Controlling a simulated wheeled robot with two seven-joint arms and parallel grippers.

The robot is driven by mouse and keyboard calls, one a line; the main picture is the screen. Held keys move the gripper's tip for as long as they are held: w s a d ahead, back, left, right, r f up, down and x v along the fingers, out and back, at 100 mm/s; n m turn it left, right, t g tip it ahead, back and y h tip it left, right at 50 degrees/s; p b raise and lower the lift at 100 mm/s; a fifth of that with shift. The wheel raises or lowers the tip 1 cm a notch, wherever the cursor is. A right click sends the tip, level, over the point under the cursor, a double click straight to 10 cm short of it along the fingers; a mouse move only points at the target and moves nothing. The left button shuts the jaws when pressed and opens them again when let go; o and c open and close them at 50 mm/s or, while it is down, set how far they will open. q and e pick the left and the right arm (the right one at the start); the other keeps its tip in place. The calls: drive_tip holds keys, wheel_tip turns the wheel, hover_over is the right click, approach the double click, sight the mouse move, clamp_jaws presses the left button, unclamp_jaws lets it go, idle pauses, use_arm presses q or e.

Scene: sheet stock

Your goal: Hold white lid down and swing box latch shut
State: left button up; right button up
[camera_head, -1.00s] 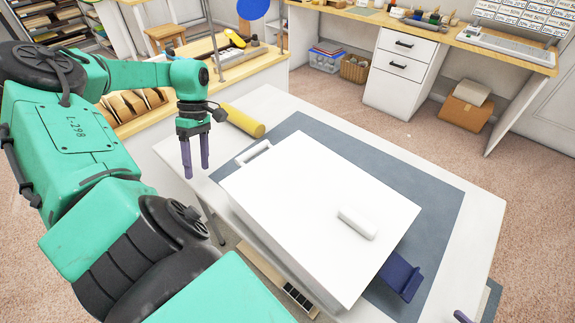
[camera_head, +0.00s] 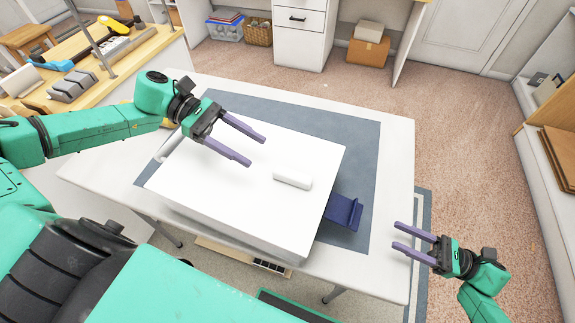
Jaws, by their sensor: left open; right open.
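The white box with its flat white lid (camera_head: 240,193) lies on a dark mat on the table, lid down as far as I can see. A white raised block (camera_head: 292,180) sits on the lid's right part. The dark blue latch (camera_head: 343,212) sticks out from the box's right side, swung outward. My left gripper (camera_head: 258,150) is open over the lid's back left part; I cannot tell whether it touches. My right gripper (camera_head: 396,236) is open and empty, to the right of the latch and apart from it, near the table's right edge.
The grey-blue mat (camera_head: 360,140) lies under the box on the white table (camera_head: 397,165). A white handle (camera_head: 168,146) shows at the box's left end. A wooden bench (camera_head: 125,62) with tools stands at the back left. The table strip right of the mat is clear.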

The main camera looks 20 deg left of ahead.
sight(288, 173)
use_arm(q)
drive_tip(key=x, duration=1.2)
drive_tip(key=shift+d+f, duration=0.15)
drive_tip(key=shift+d, duration=0.2)
clamp_jaws()
idle(1.5)
drive_tip(key=shift+s+f, duration=0.1)
drive_tip(key=shift+f, duration=0.15)
use_arm(e)
drive_tip(key=shift+f, duration=0.2)
